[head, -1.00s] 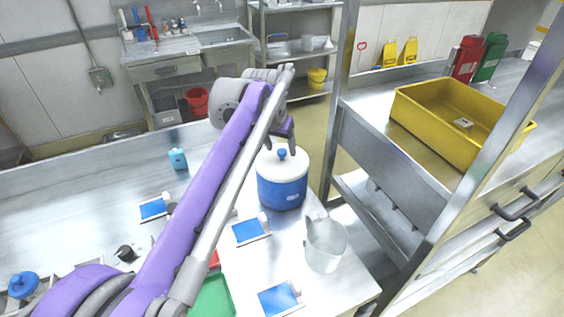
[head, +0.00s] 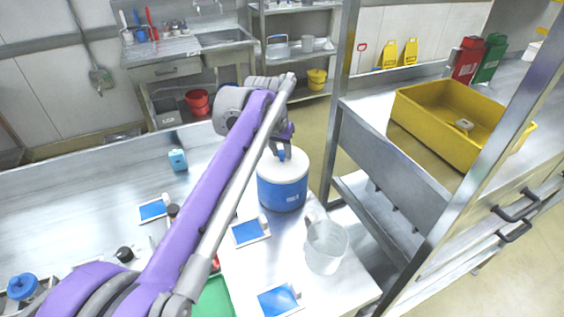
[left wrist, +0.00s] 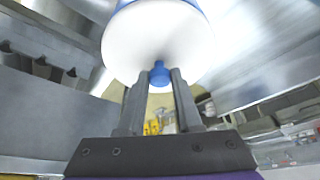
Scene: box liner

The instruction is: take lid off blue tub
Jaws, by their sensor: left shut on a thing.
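The blue tub (head: 282,194) stands on the steel table with its white lid (head: 294,167) seated on top. The lid has a small blue knob. My left gripper (head: 281,153) is over the lid from above, shut on the knob. In the left wrist view the two fingers (left wrist: 158,82) close on the blue knob (left wrist: 159,73), with the white lid (left wrist: 150,42) beyond them and part of the blue tub wall at the top. My right gripper does not show in either view.
A clear jug (head: 325,246) stands close to the right of the tub, near the table's edge. Blue-and-white dustpan-like pieces (head: 250,231) and a green tray (head: 214,298) lie nearer. A steel shelf unit holding a yellow bin (head: 452,118) stands to the right.

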